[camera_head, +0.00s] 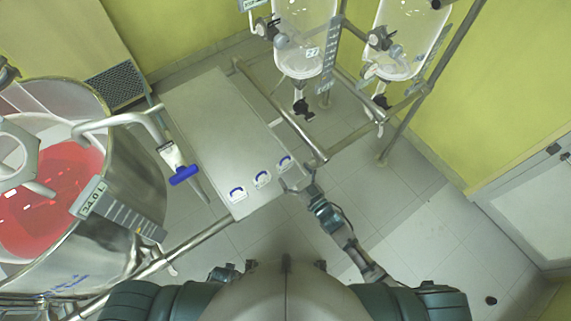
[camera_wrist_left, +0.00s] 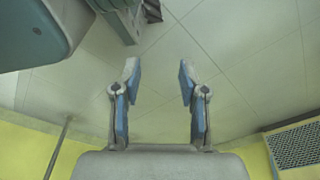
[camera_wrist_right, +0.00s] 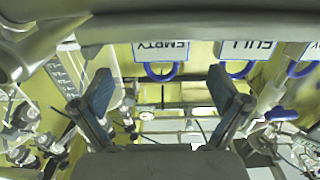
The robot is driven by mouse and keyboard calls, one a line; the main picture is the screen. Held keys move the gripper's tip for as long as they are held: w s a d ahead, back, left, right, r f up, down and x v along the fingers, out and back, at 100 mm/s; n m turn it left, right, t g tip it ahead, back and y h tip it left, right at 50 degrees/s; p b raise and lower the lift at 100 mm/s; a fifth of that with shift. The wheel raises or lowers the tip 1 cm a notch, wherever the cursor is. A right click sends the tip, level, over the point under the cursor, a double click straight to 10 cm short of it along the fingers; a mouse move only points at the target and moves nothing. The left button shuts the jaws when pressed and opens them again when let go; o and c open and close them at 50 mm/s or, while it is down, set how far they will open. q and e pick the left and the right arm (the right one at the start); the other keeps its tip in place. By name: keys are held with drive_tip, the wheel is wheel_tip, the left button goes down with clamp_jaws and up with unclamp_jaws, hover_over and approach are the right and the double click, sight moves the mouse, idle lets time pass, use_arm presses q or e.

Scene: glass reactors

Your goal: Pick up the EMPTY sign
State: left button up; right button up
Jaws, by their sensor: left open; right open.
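The EMPTY sign (camera_wrist_right: 160,50) is a small white plate with dark letters and a blue handle. In the right wrist view it shows upside down at top centre. In the head view it appears to be the rightmost sign (camera_head: 285,162) on the metal table, beside my right gripper (camera_head: 293,184). In the right wrist view my right gripper (camera_wrist_right: 163,88) is open and empty, with the sign beyond its fingertips and roughly between them. My left gripper (camera_wrist_left: 159,77) is open and empty over the floor.
Two similar signs, FULL (camera_wrist_right: 245,50) and a third cut off at the edge (camera_wrist_right: 308,51), sit beside EMPTY. The metal table (camera_head: 215,125) is otherwise bare. A steel vessel with red liquid (camera_head: 60,190) stands left; glass reactors (camera_head: 305,40) on a pipe frame stand behind.

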sight(288, 165)
drive_tip(key=x, duration=0.3)
drive_tip(key=shift+w+a, duration=0.15)
drive_tip(key=shift+w, duration=0.2)
drive_tip(key=shift+w+a, duration=0.1)
drive_tip(key=shift+a, duration=0.4)
drive_tip(key=shift+d, duration=0.15)
drive_tip(key=c, duration=1.2)
drive_tip(key=shift+d, duration=0.2)
drive_tip(key=shift+c, duration=0.2)
